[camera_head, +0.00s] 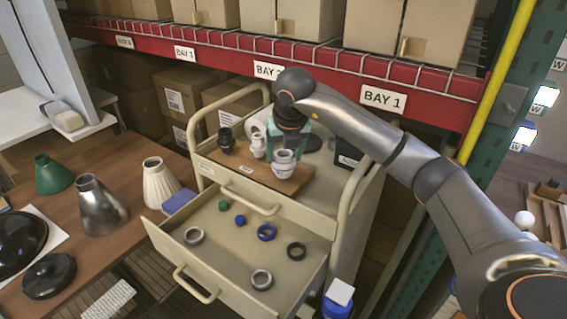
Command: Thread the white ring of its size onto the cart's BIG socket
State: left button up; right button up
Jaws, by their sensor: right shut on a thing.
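The cart (212,165) carries a brown wooden board (245,166) on its top. Several sockets stand upright on it: a black one (227,140) at the left, a smaller white one (258,146) in the middle and the largest, white one (284,170) at the right. My right gripper (287,146) comes down over the largest socket, with teal fingers, shut on a white ring (286,155) at the socket's top. The fingers and wrist partly hide the ring; I cannot tell whether it is around the socket or just above it. My left gripper is not in view.
The open drawer (225,262) holds several loose grey, blue, green and black rings. A table (115,240) at left bears lamp shades and black bases. The red shelf beam (225,55) runs close behind my right arm. A blue container (337,300) stands at front right.

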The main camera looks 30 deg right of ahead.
jog(key=m, duration=0.1)
jog(key=m+h, duration=0.1)
jog(key=m+g+p, duration=0.1)
jog(key=m, duration=0.1)
jog(key=shift+a+f, duration=0.3)
jog(key=shift+f, duration=0.05)
jog(key=shift+f+m+h, duration=0.15)
jog(key=shift+m+h, duration=0.25)
jog(key=shift+m, duration=0.4)
jog(key=shift+g, duration=0.3)
jog(key=shift+w+a+m+g+h+p, duration=0.1)
jog(key=shift+m+g+h+p, duration=0.25)
jog(key=shift+m, duration=0.85)
jog(key=m+g, duration=0.1)
jog(key=m, duration=0.2)
jog(key=shift+w+p, duration=0.1)
jog(key=shift+p, duration=0.3)
jog(key=shift+m+g, duration=0.35)
jog(key=shift+m, duration=0.45)
jog(key=shift+w, duration=0.1)
jog(key=m+g+p, duration=0.1)
jog(key=m, duration=0.2)
jog(key=shift+w+p, duration=0.1)
jog(key=shift+p, duration=0.2)
jog(key=m, duration=0.2)
jog(key=m+g, duration=0.1)
jog(key=shift+w+m, duration=0.2)
jog(key=shift+m, duration=0.2)
